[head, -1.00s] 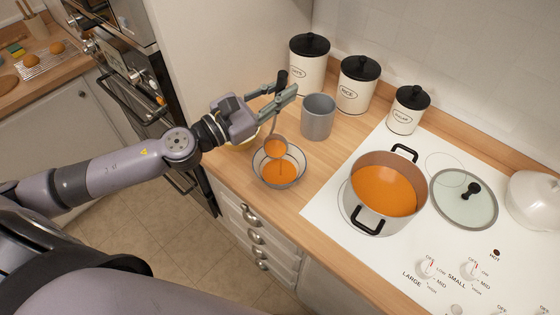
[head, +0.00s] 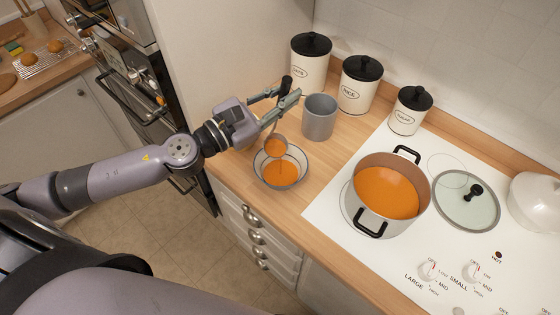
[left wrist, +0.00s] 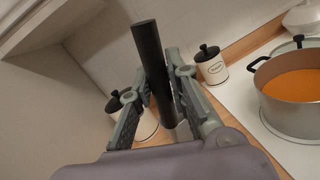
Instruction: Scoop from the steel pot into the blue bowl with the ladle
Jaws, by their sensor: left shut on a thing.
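The steel pot (head: 366,213) stands on the white cooktop with orange soup inside. It also shows in the left wrist view (left wrist: 292,112). The bowl (head: 296,178), pale with a darker rim, sits on the wooden counter left of the pot and has orange soup in it. My left gripper (head: 288,95) is shut on the ladle's dark handle (left wrist: 152,60), up and behind the bowl. The ladle's cup (head: 276,147) hangs over the bowl's far part with orange in it, and a thin orange streak runs down below it. My right gripper is out of view.
A grey cup (head: 320,118) stands close right of my left gripper. White canisters with black lids (head: 361,84) line the wall. A glass lid (head: 467,200) lies right of the pot. Bare counter (head: 323,171) separates bowl and cooktop.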

